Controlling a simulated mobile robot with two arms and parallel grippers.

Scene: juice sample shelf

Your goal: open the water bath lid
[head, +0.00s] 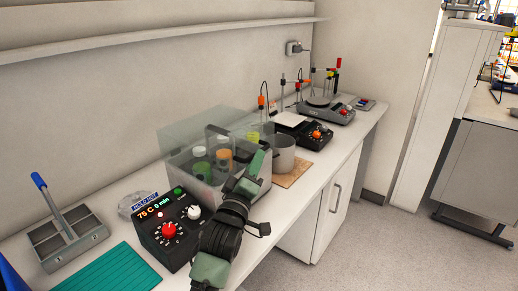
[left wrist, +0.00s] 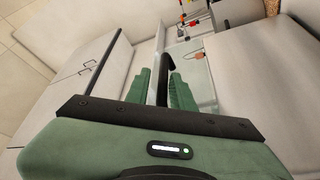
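The water bath (head: 187,170) stands on the bench with jars inside, one with an orange lid and others with pale green or white lids. Its clear lid (head: 190,131) shows above the jars; how far it is tilted is hard to tell. The lid has a black handle (head: 216,131), also in the left wrist view (left wrist: 167,72). My left gripper (head: 258,160) is at the front right of the bath. My right gripper is out of view.
The control box (head: 168,228) with a red knob reads 75 C, 0 min. A metal beaker (head: 283,153) stands right of the bath, with stirrers (head: 316,136) and a scale (head: 340,114) beyond. A divided tray (head: 64,240) and green mat (head: 108,272) lie left. A wall shelf (head: 130,37) runs above.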

